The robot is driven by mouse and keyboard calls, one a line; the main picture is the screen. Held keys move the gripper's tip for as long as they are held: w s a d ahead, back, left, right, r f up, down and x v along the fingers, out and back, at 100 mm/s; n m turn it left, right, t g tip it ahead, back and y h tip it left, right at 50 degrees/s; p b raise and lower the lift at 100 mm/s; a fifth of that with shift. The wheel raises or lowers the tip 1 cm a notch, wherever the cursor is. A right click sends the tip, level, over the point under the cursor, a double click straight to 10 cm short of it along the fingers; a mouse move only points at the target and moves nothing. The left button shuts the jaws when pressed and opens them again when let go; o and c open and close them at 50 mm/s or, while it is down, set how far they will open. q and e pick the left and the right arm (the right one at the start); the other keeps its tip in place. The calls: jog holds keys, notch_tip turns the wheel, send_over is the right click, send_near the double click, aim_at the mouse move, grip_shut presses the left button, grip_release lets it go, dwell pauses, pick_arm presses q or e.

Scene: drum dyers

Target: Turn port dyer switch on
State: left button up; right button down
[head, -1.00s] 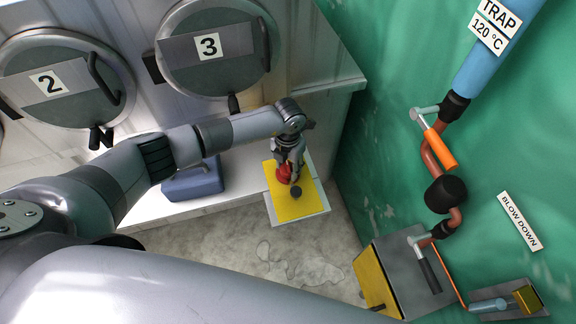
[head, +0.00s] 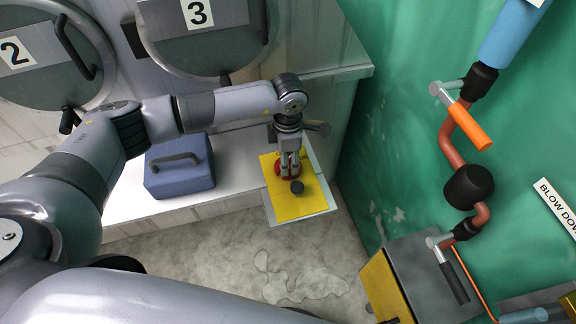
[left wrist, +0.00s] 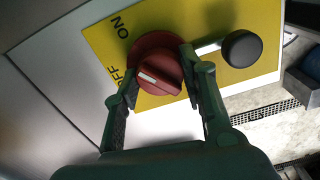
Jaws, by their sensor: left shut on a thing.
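The red rotary switch (left wrist: 158,72) sits on a yellow plate (left wrist: 185,22) marked ON and OFF. Its white mark points left in the left wrist view, toward the OFF label. A black round button (left wrist: 241,48) is beside it on the plate. My left gripper (left wrist: 158,90) is shut on the red switch, one finger on each side of the knob. In the head view the left gripper (head: 289,170) reaches down to the yellow plate (head: 312,204) and partly hides the switch. My right gripper is not in view.
A blue case (head: 180,172) with a handle is on the white ledge left of the plate. Round door 3 (head: 205,55) is above. An orange-handled valve (head: 470,127) and pipes are on the green wall at right. The floor (head: 235,265) below is open.

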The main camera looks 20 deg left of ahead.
pick_arm(q)
jog(key=m+b, duration=0.1)
jog(key=b, duration=0.1)
jog(key=m+b, duration=0.4)
jog(key=shift+f, duration=0.25)
jog(key=shift+r+m+b, duration=0.2)
jog(key=shift+m+b, duration=1)
jog(key=shift+b, duration=0.15)
jog(key=o, duration=1.2)
jog(key=shift+c, duration=0.2)
jog(key=shift+r, duration=0.1)
notch_tip(320, 180, up, 12)
